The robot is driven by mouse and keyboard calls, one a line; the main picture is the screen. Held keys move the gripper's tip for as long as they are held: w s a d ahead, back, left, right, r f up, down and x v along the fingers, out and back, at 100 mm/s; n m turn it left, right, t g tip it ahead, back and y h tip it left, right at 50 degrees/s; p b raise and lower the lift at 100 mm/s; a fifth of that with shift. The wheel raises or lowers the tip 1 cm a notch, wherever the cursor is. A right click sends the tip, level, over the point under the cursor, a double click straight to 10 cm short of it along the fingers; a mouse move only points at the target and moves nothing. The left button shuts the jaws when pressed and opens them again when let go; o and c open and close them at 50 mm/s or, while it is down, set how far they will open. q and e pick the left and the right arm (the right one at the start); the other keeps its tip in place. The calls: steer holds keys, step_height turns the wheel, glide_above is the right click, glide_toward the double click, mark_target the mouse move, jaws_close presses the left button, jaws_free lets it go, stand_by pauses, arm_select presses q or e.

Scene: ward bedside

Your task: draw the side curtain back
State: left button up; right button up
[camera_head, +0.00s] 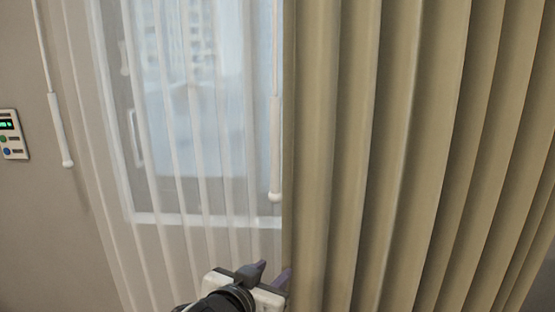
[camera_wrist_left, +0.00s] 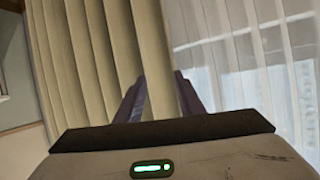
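The side curtain (camera_head: 410,150) is a beige, pleated drape that fills the right half of the head view. Its free edge hangs upright near the middle. In the left wrist view the curtain (camera_wrist_left: 85,60) is on the left, with its edge near the fingers. My left gripper (camera_head: 268,274) is low in the head view, at the curtain's edge. Its dark fingers stand apart, and they also show in the left wrist view (camera_wrist_left: 160,97) with beige cloth seen between them. I cannot tell whether they touch it. My right gripper is not in view.
A white sheer curtain (camera_head: 205,180) hangs before the window, left of the drape. A white wand (camera_head: 275,150) hangs close to the drape's edge, and another wand (camera_head: 60,130) hangs at the left. A wall panel (camera_head: 12,135) is at the far left.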

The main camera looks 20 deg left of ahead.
arm_select(q)
steer(key=r+t, duration=0.1)
steer(key=r, duration=0.3)
steer(key=w+r, duration=0.1)
steer(key=r, duration=0.4)
steer(key=w+r+t+y, duration=0.1)
steer(key=r, duration=0.3)
steer(key=shift+w+a+r+n+t, duration=0.2)
steer(key=shift+w+r+n+t, duration=0.1)
steer(key=shift+r+n, duration=0.1)
steer(key=n+t+y, duration=0.1)
steer(key=t, duration=0.1)
glide_toward(273, 140)
steer(key=w, duration=0.4)
steer(key=shift+w+f+p, duration=0.1)
steer(key=shift+w+p, duration=0.25)
steer(key=shift+w, duration=0.05)
steer(key=shift+w+a, duration=0.1)
steer(key=shift+w, duration=0.15)
steer(key=w+p, duration=0.1)
steer(key=w, duration=0.8)
steer(key=shift+w+a, duration=0.3)
steer(key=shift+a, duration=0.1)
jaws_close()
